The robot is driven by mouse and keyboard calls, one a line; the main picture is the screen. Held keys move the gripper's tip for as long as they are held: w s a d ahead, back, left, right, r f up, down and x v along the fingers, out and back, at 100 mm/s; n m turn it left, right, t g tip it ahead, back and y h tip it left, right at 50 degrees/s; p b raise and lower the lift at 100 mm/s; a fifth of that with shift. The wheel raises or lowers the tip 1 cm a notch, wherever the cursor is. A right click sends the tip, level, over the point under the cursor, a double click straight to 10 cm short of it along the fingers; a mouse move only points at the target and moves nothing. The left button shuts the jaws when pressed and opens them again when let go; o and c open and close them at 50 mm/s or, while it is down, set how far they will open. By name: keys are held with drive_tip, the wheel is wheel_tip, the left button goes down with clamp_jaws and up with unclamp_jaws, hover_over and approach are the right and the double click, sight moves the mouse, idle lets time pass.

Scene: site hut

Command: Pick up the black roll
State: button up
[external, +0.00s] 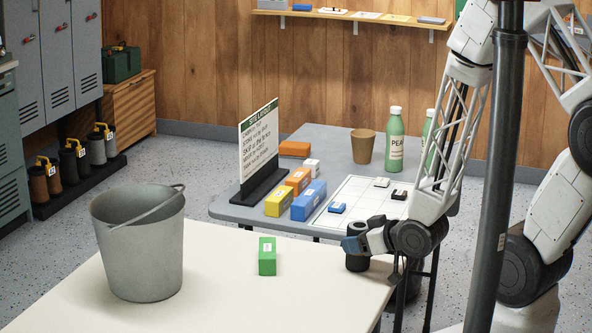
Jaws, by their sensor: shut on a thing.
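The black roll (357,263) is a short dark cylinder at the right end of the cream table (215,265). My gripper (355,243) reaches in from the right and is shut on the black roll. The gripper covers the upper part of the roll. I cannot tell whether the roll rests on the table or is held just above it.
A grey bucket (140,245) and a green block (267,256) stand on the cream table. Behind, a grey table (300,140) holds a sign (259,145), yellow, orange and blue blocks, a brown cup (363,145) and green bottles (393,140). The cream table's middle front is clear.

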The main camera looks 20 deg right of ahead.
drive_tip(key=shift+r, duration=0.1)
drive_tip(key=shift+r, duration=4.9)
drive_tip(key=shift+w, duration=0.15)
